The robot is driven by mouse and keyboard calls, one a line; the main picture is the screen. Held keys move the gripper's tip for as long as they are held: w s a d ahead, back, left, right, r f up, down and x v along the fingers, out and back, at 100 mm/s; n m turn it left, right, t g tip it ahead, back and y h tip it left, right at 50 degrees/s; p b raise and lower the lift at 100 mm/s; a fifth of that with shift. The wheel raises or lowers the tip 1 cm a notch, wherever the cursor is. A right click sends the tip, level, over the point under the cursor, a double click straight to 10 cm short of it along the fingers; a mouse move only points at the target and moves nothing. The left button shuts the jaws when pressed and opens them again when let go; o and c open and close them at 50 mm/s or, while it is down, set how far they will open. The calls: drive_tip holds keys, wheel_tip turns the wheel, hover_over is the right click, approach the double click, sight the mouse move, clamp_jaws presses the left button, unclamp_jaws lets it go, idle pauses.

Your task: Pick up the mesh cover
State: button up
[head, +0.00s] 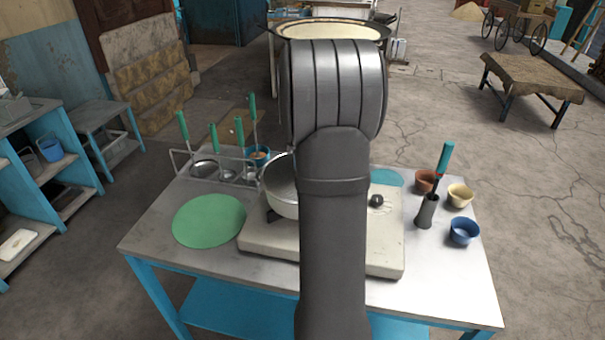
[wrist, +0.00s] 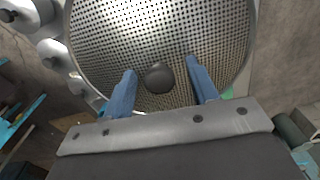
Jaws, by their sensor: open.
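The mesh cover (wrist: 160,35) is a round, perforated metal disc that fills the upper middle of the wrist view. A dark round knob (wrist: 160,77) stands on it. My gripper (wrist: 160,66) is open, with one blue finger on each side of the knob and visible gaps between. I cannot tell the height of the fingertips relative to the knob. In the head view my arm blocks the gripper, and I cannot make out the mesh cover there.
A metal pot (head: 281,190) sits on the white stove (head: 385,247), partly behind my arm. A green disc (head: 210,220) lies to its left, by a rack of ladles (head: 205,168). Small bowls (head: 464,231) and a dark holder (head: 426,212) stand right. A wide pan (head: 330,30) is beyond.

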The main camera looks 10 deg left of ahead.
drive_tip(key=c, duration=1.1)
drive_tip(key=shift+c, duration=0.2)
